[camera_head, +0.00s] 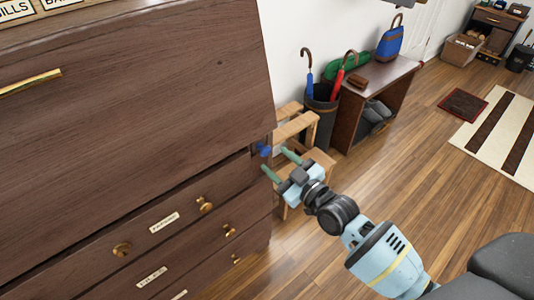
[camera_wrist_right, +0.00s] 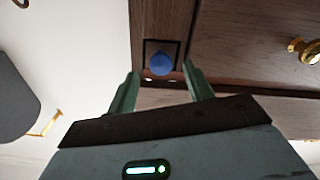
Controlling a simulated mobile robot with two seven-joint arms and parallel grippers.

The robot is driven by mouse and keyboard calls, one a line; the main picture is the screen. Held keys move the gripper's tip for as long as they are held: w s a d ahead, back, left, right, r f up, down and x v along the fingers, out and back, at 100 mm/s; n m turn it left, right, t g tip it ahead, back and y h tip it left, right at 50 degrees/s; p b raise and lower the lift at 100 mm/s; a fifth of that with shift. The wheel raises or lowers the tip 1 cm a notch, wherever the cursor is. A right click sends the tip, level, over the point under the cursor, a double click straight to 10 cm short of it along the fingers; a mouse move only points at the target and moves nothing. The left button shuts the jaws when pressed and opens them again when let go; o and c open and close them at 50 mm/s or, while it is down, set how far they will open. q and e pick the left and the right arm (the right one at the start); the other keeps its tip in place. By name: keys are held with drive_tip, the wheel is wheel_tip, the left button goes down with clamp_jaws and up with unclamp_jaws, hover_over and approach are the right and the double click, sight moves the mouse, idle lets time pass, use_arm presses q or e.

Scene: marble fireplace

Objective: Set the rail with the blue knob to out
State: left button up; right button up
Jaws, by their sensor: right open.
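The blue knob (camera_head: 264,150) is on the right front edge of the dark wooden desk, just under the big slanted front panel. In the right wrist view the knob (camera_wrist_right: 161,63) sits on the end of the rail (camera_wrist_right: 149,48), a small dark square set in the desk front. The rail looks about flush with the front, though its depth is hard to tell. My right gripper (camera_head: 276,161) is open, its two green fingers pointing at the knob. In the wrist view the knob shows between the fingertips, apparently just beyond them and untouched. My left gripper is out of view.
Drawers with brass knobs (camera_head: 207,206) and labels lie below the panel, which has a brass handle (camera_head: 30,82). A wooden chair (camera_head: 297,128) stands close behind my right gripper. An umbrella bin (camera_head: 320,106) and bench (camera_head: 378,84) are beyond.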

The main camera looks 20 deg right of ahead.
sight(268, 154)
drive_tip(key=shift+b+x, duration=0.35)
drive_tip(key=shift+x, duration=2)
clamp_jaws()
